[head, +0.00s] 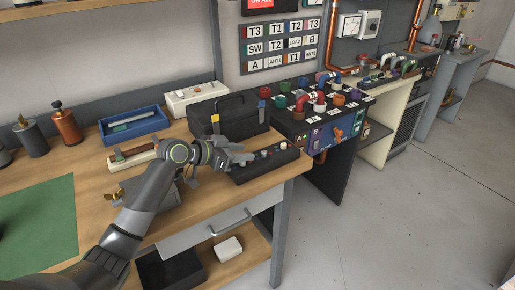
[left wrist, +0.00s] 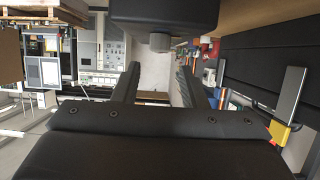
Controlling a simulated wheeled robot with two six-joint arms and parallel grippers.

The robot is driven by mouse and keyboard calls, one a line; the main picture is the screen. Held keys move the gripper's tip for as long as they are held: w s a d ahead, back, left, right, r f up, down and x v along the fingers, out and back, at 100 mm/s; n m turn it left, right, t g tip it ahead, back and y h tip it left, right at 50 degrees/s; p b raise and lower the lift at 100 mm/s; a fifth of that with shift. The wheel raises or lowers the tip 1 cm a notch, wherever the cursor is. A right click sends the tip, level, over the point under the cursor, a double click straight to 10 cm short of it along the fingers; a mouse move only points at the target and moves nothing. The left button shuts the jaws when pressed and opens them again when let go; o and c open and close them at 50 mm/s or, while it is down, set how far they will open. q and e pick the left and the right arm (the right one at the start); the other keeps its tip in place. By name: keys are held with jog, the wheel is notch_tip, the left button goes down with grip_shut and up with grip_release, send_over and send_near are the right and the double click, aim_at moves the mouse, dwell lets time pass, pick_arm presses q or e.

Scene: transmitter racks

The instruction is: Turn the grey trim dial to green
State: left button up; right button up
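A low black control box (head: 268,170) with several small knobs on top lies at the right end of the wooden bench in the head view. My left gripper (head: 243,158) is over its left end. In the left wrist view a black box (left wrist: 165,18) fills the top middle, with a grey dial (left wrist: 160,42) sticking out of it. The fingers of my left gripper (left wrist: 158,68) are open and empty, one to each side of the dial's line. The dial appears apart from both fingers. In the head view the gripper hides the box's left end. My right gripper is not in view.
A black toolbox (head: 228,117) stands just behind the control box. A blue tray (head: 133,127) and a white box (head: 195,97) stand on the bench. A dark console (head: 330,135) with coloured knobs and pipes stands to the right. A green mat (head: 40,225) lies at left.

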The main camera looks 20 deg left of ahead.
aim_at(263, 152)
pick_arm(q)
jog(key=shift+p+x, duration=0.4)
jog(key=shift+x, duration=2.75)
jog(key=shift+s+d, duration=0.1)
jog(key=shift+d, duration=0.05)
jog(key=shift+c, duration=0.3)
jog(key=shift+r, duration=0.1)
grip_shut()
